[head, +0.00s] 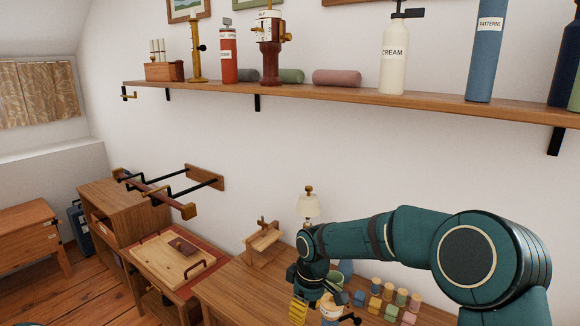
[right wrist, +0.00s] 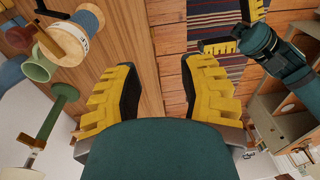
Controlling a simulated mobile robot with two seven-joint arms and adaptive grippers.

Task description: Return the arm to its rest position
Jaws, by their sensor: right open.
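My right arm comes in from the right in the head view and bends down, teal with dark bands. Its gripper (head: 318,312) hangs low at the bottom edge, over or in front of the wooden table. In the right wrist view the right gripper (right wrist: 164,85) has its two yellow toothed fingers wide apart, with nothing between them but wood behind. Another teal arm with yellow finger parts, my left gripper (right wrist: 232,35), shows at the upper right of that view. Its opening is unclear. My left arm is out of the head view.
A wooden table (head: 232,290) holds a lamp (head: 307,207), a small wooden stand (head: 263,243) and several coloured spools (head: 388,292) close beside the gripper. A long wall shelf (head: 330,94) carries bottles above. A tray (head: 172,262) lies at left. Open air lies left of the arm.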

